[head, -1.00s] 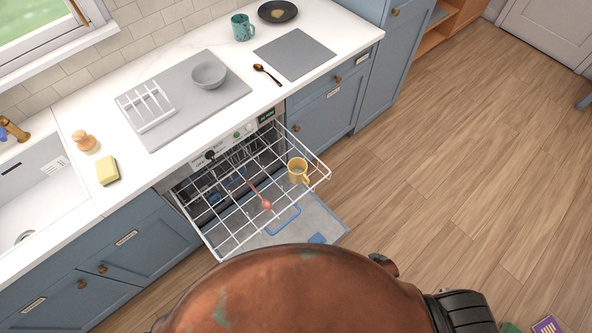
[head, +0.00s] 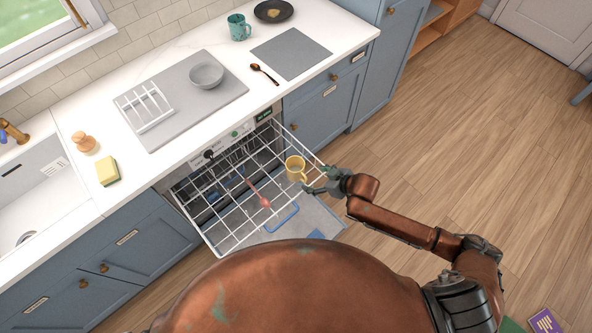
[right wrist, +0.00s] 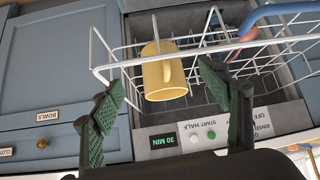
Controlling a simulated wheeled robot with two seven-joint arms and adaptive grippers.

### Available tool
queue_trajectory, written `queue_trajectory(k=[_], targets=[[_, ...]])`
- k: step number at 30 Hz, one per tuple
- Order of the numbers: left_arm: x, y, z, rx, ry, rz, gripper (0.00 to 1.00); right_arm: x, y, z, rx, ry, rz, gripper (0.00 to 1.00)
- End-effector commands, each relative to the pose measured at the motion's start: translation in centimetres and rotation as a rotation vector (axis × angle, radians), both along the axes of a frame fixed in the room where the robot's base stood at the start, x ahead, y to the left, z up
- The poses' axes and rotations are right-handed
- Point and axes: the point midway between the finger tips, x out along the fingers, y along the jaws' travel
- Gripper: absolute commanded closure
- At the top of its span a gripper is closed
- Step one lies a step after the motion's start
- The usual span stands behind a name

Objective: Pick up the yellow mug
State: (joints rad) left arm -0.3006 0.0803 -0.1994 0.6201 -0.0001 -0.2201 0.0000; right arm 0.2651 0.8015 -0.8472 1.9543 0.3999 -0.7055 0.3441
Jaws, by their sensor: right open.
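The yellow mug (head: 295,168) stands in the right part of the pulled-out white dishwasher rack (head: 232,243). It also shows in the right wrist view (right wrist: 163,74), ahead of and between my fingers, with its handle toward the camera. My right gripper (head: 314,180) is just right of the mug in the head view, at the rack's right edge. In the right wrist view its green-padded fingers (right wrist: 158,92) are spread wide and hold nothing. A rack wire crosses in front of the mug there. My left gripper is not in view.
A pinkish-red utensil (head: 259,195) lies in the rack left of the mug. The open dishwasher door (head: 320,221) is below the rack. The counter above holds a teal mug (head: 239,27), a grey bowl (head: 206,75) and a dark spoon (head: 264,73).

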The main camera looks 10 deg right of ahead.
Motion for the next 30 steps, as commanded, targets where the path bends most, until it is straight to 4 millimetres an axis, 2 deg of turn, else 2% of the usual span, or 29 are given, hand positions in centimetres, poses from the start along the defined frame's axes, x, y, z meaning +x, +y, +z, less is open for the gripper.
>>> queue_trajectory(k=[6, 14, 22, 30], targets=[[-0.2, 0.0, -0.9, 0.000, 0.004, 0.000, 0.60, 1.9, 1.6, -2.8, 0.001, 0.001, 0.000, 0.31], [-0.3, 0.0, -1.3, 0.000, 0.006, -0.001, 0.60, 3.1, 2.5, -4.1, 0.001, 0.000, -0.001, 0.31], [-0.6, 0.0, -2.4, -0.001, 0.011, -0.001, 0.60, 5.3, 4.4, -7.1, 0.001, 0.000, -0.001, 0.31], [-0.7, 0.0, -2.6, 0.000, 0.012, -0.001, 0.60, 5.9, 4.8, -7.7, -0.001, 0.000, -0.001, 0.31]])
